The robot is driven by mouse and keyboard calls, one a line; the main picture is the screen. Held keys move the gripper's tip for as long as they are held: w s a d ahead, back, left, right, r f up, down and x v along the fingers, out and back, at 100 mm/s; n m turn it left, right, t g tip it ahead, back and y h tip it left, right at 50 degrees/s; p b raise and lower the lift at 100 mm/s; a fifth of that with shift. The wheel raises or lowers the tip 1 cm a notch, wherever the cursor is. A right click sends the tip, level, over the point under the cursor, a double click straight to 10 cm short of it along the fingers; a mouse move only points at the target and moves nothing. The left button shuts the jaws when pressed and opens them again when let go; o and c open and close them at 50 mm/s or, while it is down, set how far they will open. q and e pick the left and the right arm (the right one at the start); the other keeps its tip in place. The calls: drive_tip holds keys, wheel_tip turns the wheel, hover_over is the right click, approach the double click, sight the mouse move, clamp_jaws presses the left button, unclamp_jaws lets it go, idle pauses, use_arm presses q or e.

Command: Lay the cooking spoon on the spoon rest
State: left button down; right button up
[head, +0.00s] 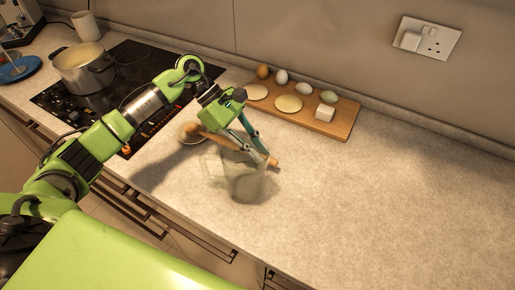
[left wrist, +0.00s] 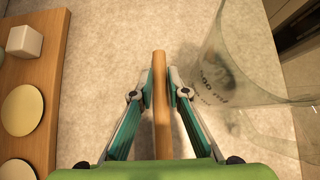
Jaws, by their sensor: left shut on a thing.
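The wooden cooking spoon (head: 212,137) is held in my left gripper (head: 262,148), whose fingers are shut on its handle. In the left wrist view, the handle (left wrist: 160,110) runs between the two fingertips (left wrist: 160,88). My right gripper is not in view.
A clear jug (head: 247,185) stands close in front of the gripper. Behind is a wooden board (head: 340,125) with eggs, pale discs and a white block. A hob (head: 130,62) with a pot (head: 84,70) is at left. The counter's right side is clear.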

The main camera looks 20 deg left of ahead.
use_arm(q)
drive_tip(key=c, duration=1.9)
unclamp_jaws()
drive_tip(key=v, duration=1.2)
drive_tip(key=shift+r, duration=0.1)
